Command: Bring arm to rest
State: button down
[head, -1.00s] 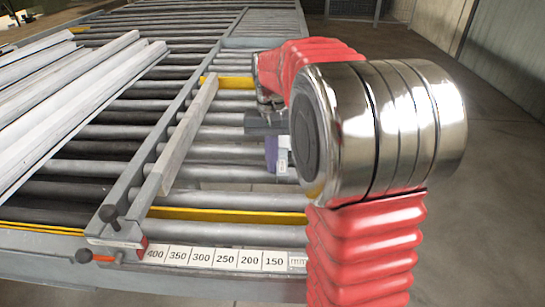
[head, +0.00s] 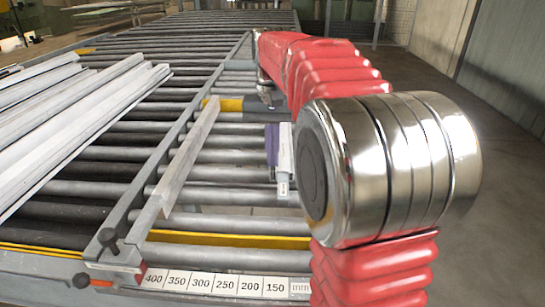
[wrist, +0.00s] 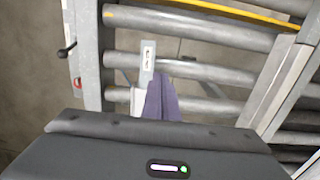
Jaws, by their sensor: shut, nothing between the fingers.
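My gripper (wrist: 160,142) shows in the wrist view as a broad dark housing with a small green light along the bottom edge.
A single pale bar (head: 190,150) lies lengthwise beside a grey rail on the rollers. Several long profiles (head: 80,125) lie at the left. A numbered scale (head: 215,283) and knobbed levers (head: 108,238) are at the front edge. Open floor (head: 500,180) is to the right.

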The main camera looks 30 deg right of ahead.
dwell(0.3)
jog(key=s+a+f+n+t, duration=0.1)
jog(key=s+a+f+n, duration=0.1)
jog(key=s+a+f, duration=0.1)
jog(key=s+a+f+n+t, duration=0.2)
jog(key=s+a+f, duration=0.1)
jog(key=s+a, duration=0.3)
jog(key=s+a+f+n+t, duration=0.1)
jog(key=s+a+f+t, duration=0.1)
jog(key=s+a, duration=0.3)
jog(key=shift+s+a+f+n+h, duration=0.15)
jog(key=shift+s+f+n, duration=0.05)
jog(key=shift+s, duration=0.45)
jog(key=shift+s+a+f+n+h, duration=0.1)
jog(key=shift+s+f+n+h, duration=0.1)
jog(key=shift+s, duration=0.45)
jog(key=shift+s+a+r+n+t, duration=0.2)
jog(key=shift+s+a+r, duration=0.05)
jog(key=shift+s+a, duration=0.3)
jog(key=shift+s+a+r+n+t, duration=0.25)
jog(key=shift+s+a, duration=0.15)
jog(key=shift+s, duration=0.1)
jog(key=shift+a+r, duration=0.25)
jog(key=shift+r, duration=0.05)
